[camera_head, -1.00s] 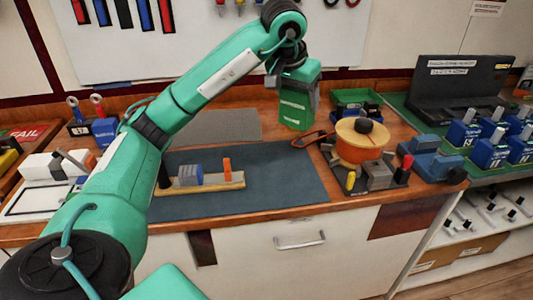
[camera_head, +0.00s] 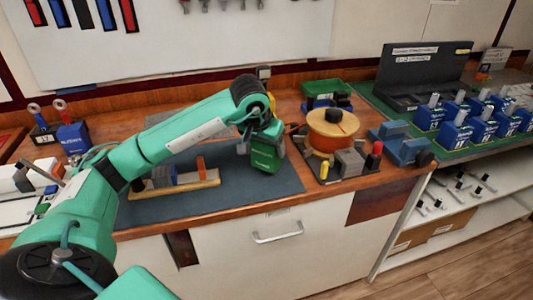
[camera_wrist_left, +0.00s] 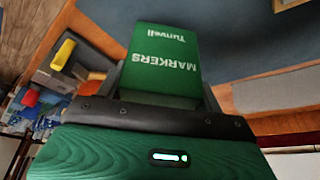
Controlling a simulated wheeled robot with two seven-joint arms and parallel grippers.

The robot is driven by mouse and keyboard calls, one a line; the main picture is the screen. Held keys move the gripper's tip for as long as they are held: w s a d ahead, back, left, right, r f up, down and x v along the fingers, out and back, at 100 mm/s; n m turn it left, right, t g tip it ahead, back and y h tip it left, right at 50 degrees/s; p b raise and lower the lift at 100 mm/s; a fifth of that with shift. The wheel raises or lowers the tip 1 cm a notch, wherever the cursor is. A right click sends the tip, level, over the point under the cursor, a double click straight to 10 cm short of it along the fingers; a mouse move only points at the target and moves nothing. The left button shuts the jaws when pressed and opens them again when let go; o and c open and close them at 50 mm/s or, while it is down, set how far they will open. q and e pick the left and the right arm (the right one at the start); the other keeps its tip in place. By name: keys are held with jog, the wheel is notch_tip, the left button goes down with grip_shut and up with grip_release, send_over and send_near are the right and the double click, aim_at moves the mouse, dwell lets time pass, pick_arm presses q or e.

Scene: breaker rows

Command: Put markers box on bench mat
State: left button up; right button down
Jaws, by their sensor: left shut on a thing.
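The green markers box (camera_head: 264,160) is held in my left gripper (camera_head: 261,146), over the right part of the dark blue-grey bench mat (camera_head: 235,200). In the left wrist view the markers box (camera_wrist_left: 163,62) shows its "MARKERS" print between the jaws. The mat (camera_wrist_left: 240,30) shows behind it there. I cannot tell whether the box touches the mat or hangs just above it. My left gripper is shut on the box. My right gripper is not in view.
A wooden rail with breakers (camera_head: 178,187) lies on the mat's left part. An orange spool (camera_head: 331,130) stands on a dark tray of small parts right of the mat. A green bin (camera_head: 322,88) sits behind. The mat's front right is clear.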

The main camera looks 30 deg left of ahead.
aim_at(266, 154)
pick_arm(q)
notch_tip(266, 154, down, 2)
jog(key=shift+f, duration=0.4)
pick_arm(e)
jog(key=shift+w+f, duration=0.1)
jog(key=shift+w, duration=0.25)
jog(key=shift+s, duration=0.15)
pick_arm(q)
jog(key=o, duration=1.2)
jog(key=shift+f, duration=0.1)
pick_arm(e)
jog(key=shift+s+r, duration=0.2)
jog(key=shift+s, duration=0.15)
